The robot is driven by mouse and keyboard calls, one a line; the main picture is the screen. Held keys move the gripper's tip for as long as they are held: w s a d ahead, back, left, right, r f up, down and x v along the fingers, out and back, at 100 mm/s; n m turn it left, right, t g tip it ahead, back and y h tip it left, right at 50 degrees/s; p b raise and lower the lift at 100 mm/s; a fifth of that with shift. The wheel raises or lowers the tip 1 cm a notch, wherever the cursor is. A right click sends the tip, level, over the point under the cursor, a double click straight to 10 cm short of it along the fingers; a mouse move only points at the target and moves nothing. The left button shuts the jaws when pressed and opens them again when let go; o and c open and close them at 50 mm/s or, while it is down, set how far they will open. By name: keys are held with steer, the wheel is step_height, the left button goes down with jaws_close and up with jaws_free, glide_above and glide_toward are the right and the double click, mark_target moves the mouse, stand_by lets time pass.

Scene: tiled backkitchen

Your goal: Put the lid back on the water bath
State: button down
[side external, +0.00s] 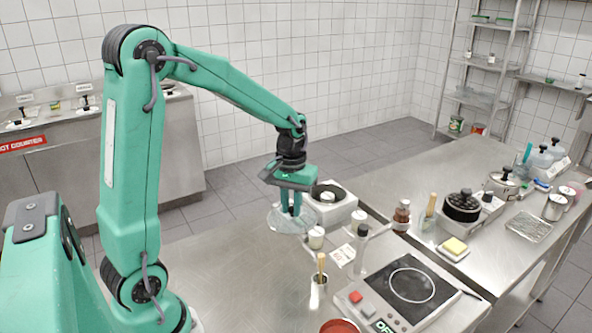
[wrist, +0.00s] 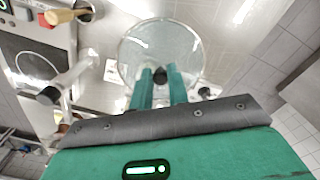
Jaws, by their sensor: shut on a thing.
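A round clear glass lid (side external: 289,221) hangs under my gripper (side external: 292,207). In the wrist view the lid (wrist: 137,42) shows as a clear disc, with its dark knob (wrist: 160,75) between the two green fingers of my gripper (wrist: 159,82). The fingers are shut on the knob. A white box-shaped unit with a dark round top (side external: 328,190) stands just behind and to the right of the lid; it looks like the water bath. My gripper partly hides its left side. Whether the lid touches the counter is hard to tell.
Small white jars (side external: 316,238), a label card (side external: 342,254) and a tall dark-topped bottle (side external: 360,248) stand near the lid. An induction hob (side external: 400,294) and a brush pot (side external: 319,286) are in front. Bare steel counter (side external: 235,265) lies to the left.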

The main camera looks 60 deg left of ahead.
steer(key=w+a+r, duration=0.1)
steer(key=w+a, duration=0.4)
steer(key=w, duration=0.4)
steer(key=w+a+r+n, duration=0.1)
steer(key=w+a, duration=0.5)
steer(key=w, duration=0.4)
steer(key=shift+w, duration=0.25)
steer(key=shift+d+f, duration=0.1)
steer(key=shift+f, duration=3.05)
steer(key=shift+f, duration=0.15)
steer(key=c, duration=0.8)
jaws_free()
